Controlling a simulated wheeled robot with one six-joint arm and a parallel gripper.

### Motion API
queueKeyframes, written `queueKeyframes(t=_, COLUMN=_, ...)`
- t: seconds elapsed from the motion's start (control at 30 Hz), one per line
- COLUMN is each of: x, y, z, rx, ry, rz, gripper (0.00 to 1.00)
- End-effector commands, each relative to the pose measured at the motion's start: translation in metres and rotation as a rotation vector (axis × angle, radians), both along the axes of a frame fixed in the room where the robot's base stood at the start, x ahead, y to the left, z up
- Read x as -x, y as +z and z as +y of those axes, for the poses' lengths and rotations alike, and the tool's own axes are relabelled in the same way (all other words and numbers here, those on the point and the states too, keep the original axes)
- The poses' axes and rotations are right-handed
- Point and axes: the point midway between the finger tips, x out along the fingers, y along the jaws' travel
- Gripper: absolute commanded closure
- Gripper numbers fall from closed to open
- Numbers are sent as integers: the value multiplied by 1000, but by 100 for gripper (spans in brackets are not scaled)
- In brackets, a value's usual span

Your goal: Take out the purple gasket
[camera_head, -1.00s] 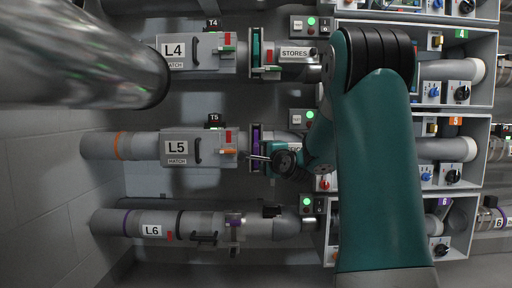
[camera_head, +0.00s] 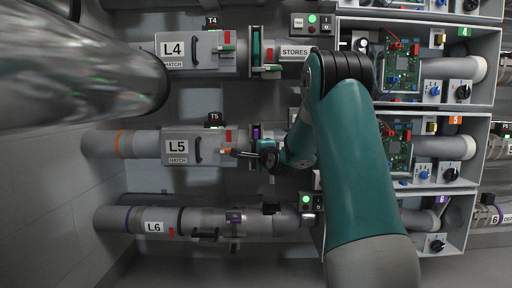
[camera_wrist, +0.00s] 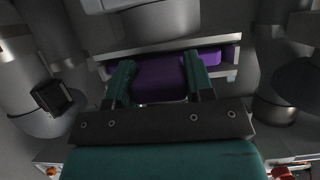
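The purple gasket (camera_head: 256,132) sits in the slot of the L5 pipe joint, just right of the L5 hatch box (camera_head: 190,147). In the head view my gripper (camera_head: 243,154) is at this joint and hides the gasket's lower part. In the wrist view the gasket (camera_wrist: 160,78) fills the space between the two green fingers of my gripper (camera_wrist: 160,85), with no clear gap on either side. The gripper looks shut on it. More purple shows to the right of the right finger, inside a pale slot frame. The gasket still appears inside the slot.
The L4 pipe (camera_head: 190,50) with a teal gasket (camera_head: 256,45) runs above. The L6 pipe (camera_head: 155,222) runs below. Open panels with circuit boards (camera_head: 400,65) and knobs stand to the right. A grey wall is on the left.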

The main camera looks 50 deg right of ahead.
Motion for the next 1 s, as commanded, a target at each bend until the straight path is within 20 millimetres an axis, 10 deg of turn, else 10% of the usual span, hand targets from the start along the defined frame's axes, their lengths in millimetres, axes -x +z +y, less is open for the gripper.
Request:
queueKeyframes(t=0.1, x=0, y=0, z=0, rx=0, ry=0, rz=0, gripper=79)
queueKeyframes(t=1.0, x=3, y=2, z=3, rx=2, ry=0, rz=-1, gripper=79)
